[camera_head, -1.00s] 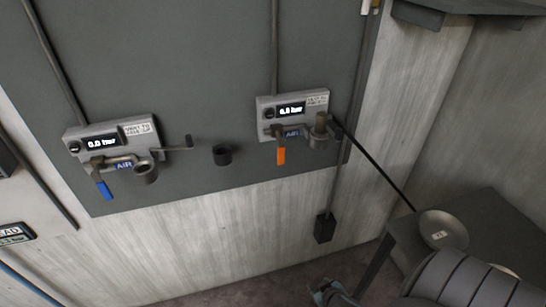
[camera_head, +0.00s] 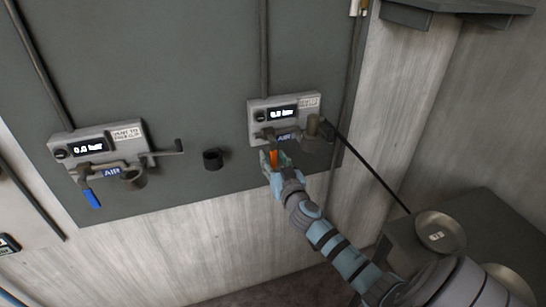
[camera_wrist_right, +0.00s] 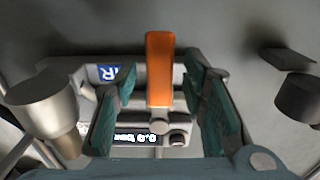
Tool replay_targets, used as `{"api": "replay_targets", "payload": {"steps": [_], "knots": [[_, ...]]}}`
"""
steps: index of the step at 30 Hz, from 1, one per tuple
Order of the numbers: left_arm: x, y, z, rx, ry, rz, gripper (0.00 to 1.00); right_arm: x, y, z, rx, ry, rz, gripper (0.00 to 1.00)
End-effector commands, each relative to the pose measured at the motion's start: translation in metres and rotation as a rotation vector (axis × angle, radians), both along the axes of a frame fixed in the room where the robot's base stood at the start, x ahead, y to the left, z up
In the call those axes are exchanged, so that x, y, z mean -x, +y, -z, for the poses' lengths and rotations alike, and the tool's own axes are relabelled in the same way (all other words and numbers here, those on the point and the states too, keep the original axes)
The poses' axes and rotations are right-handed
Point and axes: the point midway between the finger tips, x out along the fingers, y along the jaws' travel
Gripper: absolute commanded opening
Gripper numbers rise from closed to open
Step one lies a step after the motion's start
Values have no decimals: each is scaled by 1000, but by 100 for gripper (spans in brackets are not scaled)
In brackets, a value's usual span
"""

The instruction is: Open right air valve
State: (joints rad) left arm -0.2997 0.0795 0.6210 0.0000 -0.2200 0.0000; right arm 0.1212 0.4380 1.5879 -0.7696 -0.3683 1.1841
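The right air valve (camera_head: 285,112) is a grey wall unit with a small lit display and an orange handle (camera_head: 274,159) hanging down. In the right wrist view the orange handle (camera_wrist_right: 159,68) stands between the two teal fingers of my right gripper (camera_wrist_right: 160,100). The fingers are apart, with a gap on each side of the handle. In the head view my right gripper (camera_head: 270,165) is at the handle and partly covers it. The display shows in the wrist view (camera_wrist_right: 135,138), upside down. My left gripper is not in view.
A second valve unit (camera_head: 97,150) with a blue handle (camera_head: 91,197) is on the wall at left. A dark round holder (camera_head: 213,159) sits between the units. A metal bowl (camera_head: 440,233) rests on the dark table at right. A black hose (camera_head: 368,165) runs toward it.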

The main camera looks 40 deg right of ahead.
Motion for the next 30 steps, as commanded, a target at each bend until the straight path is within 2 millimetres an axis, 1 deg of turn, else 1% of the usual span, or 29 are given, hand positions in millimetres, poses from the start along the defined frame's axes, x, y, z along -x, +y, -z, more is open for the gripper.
{"api": "replay_targets", "payload": {"steps": [3, 10, 17, 18, 26, 30], "knots": [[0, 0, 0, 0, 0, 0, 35, -7, -2, 0, -1, 1, 0, 38], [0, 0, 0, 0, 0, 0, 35, -8, -3, 1, 0, 1, 0, 38], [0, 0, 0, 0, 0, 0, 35, -8, -2, 1, 0, 1, 0, 2], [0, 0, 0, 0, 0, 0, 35, -8, -2, 1, -1, 1, 0, 0], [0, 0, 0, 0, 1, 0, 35, -8, -2, 1, -1, 1, -1, 0], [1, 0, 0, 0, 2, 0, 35, -11, 3, 1, -15, -4, -8, 0]]}}
